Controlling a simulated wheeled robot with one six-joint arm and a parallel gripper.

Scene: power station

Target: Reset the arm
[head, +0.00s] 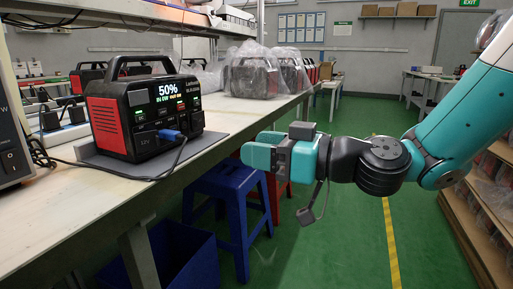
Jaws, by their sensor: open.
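My gripper (266,152) is in the middle of the head view, at the end of my teal and dark grey arm (440,140), which reaches in from the right. It points left toward the workbench and hangs over the floor, apart from the bench edge. The jaws are open and I see nothing between them; the gap is hard to make out from this side. A small dark part on a cable (307,215) hangs below the wrist. A red and black power station (144,112) stands on a grey mat on the bench, its display reading 50%, with a blue plug in its front.
The white workbench (70,205) runs along the left, with several bagged power stations (252,77) farther back. A blue stool (228,200) and a blue bin (175,262) stand below. Wooden shelves (480,225) are at the right. The green floor (345,240) between is clear.

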